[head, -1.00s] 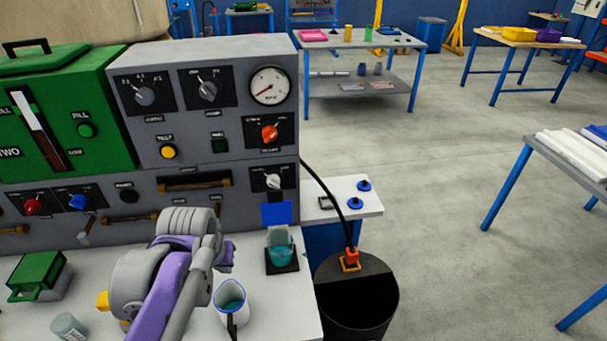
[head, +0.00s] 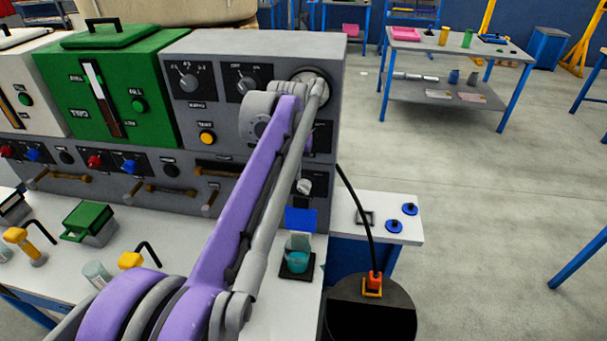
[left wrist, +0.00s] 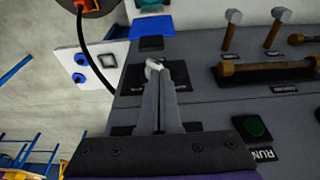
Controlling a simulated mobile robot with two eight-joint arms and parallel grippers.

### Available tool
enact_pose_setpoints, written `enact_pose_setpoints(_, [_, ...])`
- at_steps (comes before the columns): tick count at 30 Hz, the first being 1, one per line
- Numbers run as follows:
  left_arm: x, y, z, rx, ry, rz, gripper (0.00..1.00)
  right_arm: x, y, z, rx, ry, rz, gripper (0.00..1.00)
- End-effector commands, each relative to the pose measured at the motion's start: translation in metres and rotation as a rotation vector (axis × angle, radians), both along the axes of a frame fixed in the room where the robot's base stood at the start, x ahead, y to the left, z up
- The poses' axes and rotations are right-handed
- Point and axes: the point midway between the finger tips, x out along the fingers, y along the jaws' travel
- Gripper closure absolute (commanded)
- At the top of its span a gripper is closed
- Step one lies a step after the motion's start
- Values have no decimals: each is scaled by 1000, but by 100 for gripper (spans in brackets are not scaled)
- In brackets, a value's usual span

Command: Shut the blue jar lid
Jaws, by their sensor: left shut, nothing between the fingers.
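The jar (head: 297,262) is a small clear vessel with teal contents on a dark square base near the bench's right edge. Its square blue lid (head: 300,220) stands up behind it, open, against the grey panel. The lid also shows near the top of the left wrist view (left wrist: 152,27), with a bit of the jar beyond it. My left gripper (left wrist: 164,68) is shut and empty, its tips close to a pale panel knob (left wrist: 154,65) and apart from the lid. I cannot tell whether they touch the knob. In the head view my arm hides most of the gripper. My right gripper is not in view.
The grey control panel (head: 225,148) stands behind the jar, with knobs and brown handles. A black bin (head: 372,310) with a cable stands right of the bench. A small white side table (head: 385,228) holds blue knobs. Green boxes stand left.

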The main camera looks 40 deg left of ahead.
Motion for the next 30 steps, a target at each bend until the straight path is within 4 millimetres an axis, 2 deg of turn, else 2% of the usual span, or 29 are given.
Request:
enact_pose_setpoints(6, [9,4,-42,0,0,-1,100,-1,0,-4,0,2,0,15])
enact_pose_setpoints(12, [15,7,-68,1,-1,-1,100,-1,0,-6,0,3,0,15])
enact_pose_setpoints(18, [17,9,-77,1,-1,-1,100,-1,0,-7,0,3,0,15])
enact_pose_setpoints(30, [17,10,-76,2,-3,-1,100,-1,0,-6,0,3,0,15])
